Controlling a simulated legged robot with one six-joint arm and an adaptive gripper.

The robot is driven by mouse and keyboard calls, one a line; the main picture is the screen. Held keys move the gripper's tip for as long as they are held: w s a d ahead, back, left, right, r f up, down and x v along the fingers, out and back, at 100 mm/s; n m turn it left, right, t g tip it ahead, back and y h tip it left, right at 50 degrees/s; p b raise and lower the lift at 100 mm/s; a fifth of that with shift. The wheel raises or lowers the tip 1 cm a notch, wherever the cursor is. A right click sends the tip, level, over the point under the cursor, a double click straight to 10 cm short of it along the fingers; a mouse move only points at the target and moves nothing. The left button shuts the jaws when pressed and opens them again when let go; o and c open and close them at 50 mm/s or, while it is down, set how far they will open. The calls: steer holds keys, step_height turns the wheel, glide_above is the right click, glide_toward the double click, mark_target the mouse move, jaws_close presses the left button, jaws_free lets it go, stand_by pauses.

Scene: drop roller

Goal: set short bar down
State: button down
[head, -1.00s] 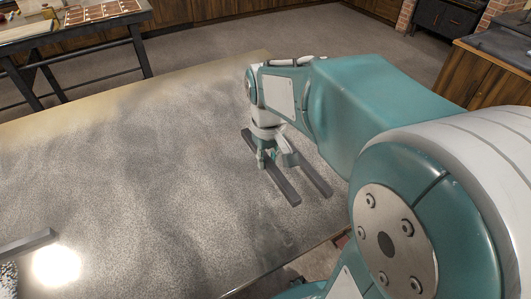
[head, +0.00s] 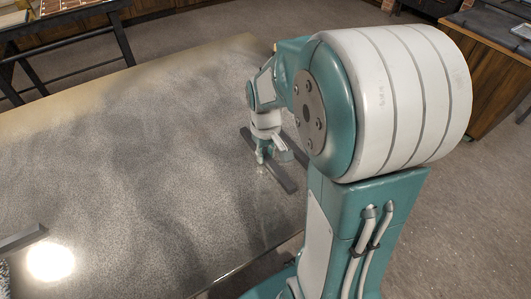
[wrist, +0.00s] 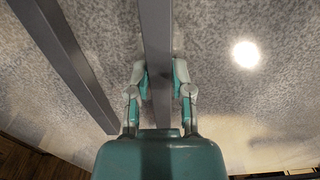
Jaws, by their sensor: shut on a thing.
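The short bar (head: 284,181) is a dark grey, straight, square-edged bar. My gripper (head: 265,157) is shut on it near its middle, with a finger on each side. In the wrist view the short bar (wrist: 156,35) runs up between the fingertips of my gripper (wrist: 160,78). The bar is at or just above the tabletop; I cannot tell whether it touches. A second grey bar (wrist: 65,60) lies beside it, apart and at a slight angle. In the head view this second bar (head: 298,149) is partly hidden behind my arm.
The speckled grey table (head: 130,170) is wide and mostly bare to the left of the gripper. Another grey bar (head: 20,239) shows at the left edge. A dark-framed bench (head: 65,35) stands behind, and a wooden cabinet (head: 490,70) stands at the right.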

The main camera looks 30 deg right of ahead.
mark_target(265, 155)
steer(key=c, duration=0.5)
jaws_free()
step_height(265, 155, up, 11)
steer(key=shift+s+a+r+t, duration=0.5)
steer(key=shift+s+a+t, duration=0.45)
steer(key=shift+s+a, duration=0.95)
steer(key=shift+s+a+r+t, duration=0.5)
steer(key=shift+s+a+t, duration=0.7)
steer(key=shift+s, duration=1.15)
steer(key=shift+s+a+r+t, duration=0.5)
steer(key=shift+s+a+t, duration=0.15)
steer(key=shift+s+a, duration=1.35)
steer(key=shift+d, duration=0.1)
